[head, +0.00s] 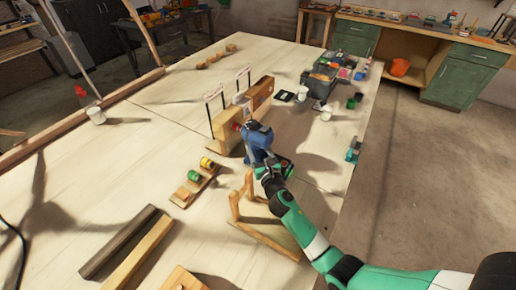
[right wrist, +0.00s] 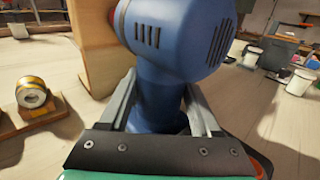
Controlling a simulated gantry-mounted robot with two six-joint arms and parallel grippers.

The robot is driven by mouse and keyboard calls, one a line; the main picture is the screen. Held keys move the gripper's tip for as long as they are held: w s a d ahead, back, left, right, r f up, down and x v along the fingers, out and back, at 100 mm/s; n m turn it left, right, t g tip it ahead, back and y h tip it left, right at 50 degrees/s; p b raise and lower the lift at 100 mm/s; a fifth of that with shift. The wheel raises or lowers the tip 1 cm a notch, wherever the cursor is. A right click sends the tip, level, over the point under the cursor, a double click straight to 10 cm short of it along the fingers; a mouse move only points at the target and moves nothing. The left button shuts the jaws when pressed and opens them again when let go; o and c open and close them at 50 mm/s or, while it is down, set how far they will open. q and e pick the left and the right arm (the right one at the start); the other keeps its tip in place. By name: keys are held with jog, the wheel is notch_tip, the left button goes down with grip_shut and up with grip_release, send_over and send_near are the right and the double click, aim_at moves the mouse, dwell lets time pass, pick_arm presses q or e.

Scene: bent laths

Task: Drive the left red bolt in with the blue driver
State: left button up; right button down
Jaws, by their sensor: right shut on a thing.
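The blue driver (head: 257,138) is held upright in my right gripper (head: 268,165), whose fingers are shut around its handle. The driver's body (right wrist: 178,38) fills the top middle of the right wrist view, with the handle between the two fingers (right wrist: 158,105). In the head view its nose points left at an upright wooden block (head: 226,128). A small red bolt head (head: 236,127) shows between the nose and the block; I cannot tell whether the driver touches it. In the right wrist view the block (right wrist: 95,45) stands just left of the driver. My left gripper is not in view.
A wooden rack (head: 184,196) with yellow and green rolls lies left of the driver. A wooden frame (head: 262,236) stands close to my right arm. Black stands (head: 222,97), another block (head: 262,90) and a grey bin (head: 318,85) are behind. The table's left middle is mostly clear.

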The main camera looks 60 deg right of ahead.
aim_at(268, 147)
jog(key=shift+r, duration=0.2)
jog(key=shift+s+r+p, duration=0.1)
jog(key=shift+s+p, duration=0.1)
jog(key=shift+p, duration=0.15)
jog(key=shift+s+p, duration=0.7)
jog(key=shift+s, duration=0.6)
jog(key=shift+r, duration=0.1)
jog(key=shift+r+p, duration=1.95)
jog(key=shift+p, duration=0.2)
